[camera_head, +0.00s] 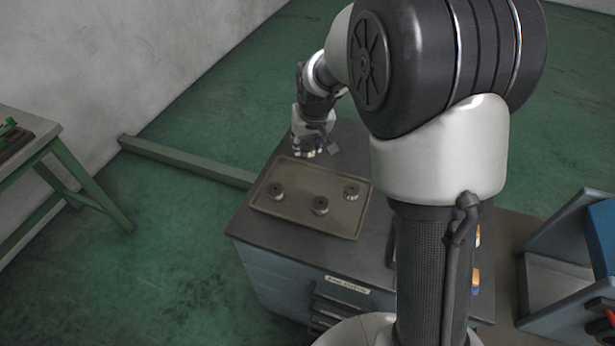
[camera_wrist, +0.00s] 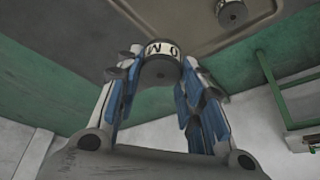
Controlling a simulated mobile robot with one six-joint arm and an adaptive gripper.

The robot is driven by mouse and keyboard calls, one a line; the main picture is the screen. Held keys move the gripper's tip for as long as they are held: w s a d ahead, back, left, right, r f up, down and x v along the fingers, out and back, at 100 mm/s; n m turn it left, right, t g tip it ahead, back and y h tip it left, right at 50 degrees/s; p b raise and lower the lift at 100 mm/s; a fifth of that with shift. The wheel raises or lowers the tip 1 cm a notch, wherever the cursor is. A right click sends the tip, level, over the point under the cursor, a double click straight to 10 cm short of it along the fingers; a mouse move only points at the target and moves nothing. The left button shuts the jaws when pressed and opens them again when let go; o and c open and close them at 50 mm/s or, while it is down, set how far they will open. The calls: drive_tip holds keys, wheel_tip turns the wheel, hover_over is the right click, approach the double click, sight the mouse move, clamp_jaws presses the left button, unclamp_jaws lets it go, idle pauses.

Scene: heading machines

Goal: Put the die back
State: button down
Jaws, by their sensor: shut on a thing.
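My gripper (camera_wrist: 160,82) is shut on a die (camera_wrist: 161,50), a short dark cylinder with a pale lettered band, in the wrist view. In the head view my gripper (camera_head: 308,150) is at the back edge of a shallow tray (camera_head: 265,207) on a cabinet top. The held die is hard to make out there. One die in the tray also shows at the top of the wrist view (camera_wrist: 231,12).
The cabinet (camera_head: 270,285) has a labelled front and drawers. A green bench (camera_head: 85,185) stands at left, and a green beam (camera_head: 185,160) lies on the floor. A blue-grey frame (camera_head: 560,285) is at right. Part of the cabinet top is hidden behind my arm.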

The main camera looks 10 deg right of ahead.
wheel_tip(320, 180, down, 12)
drive_tip(key=b, duration=0.3)
drive_tip(key=shift+r, duration=0.1)
drive_tip(key=shift+f, duration=0.25)
drive_tip(key=c, duration=1.1)
unclamp_jaws()
drive_tip(key=shift+r, duration=0.1)
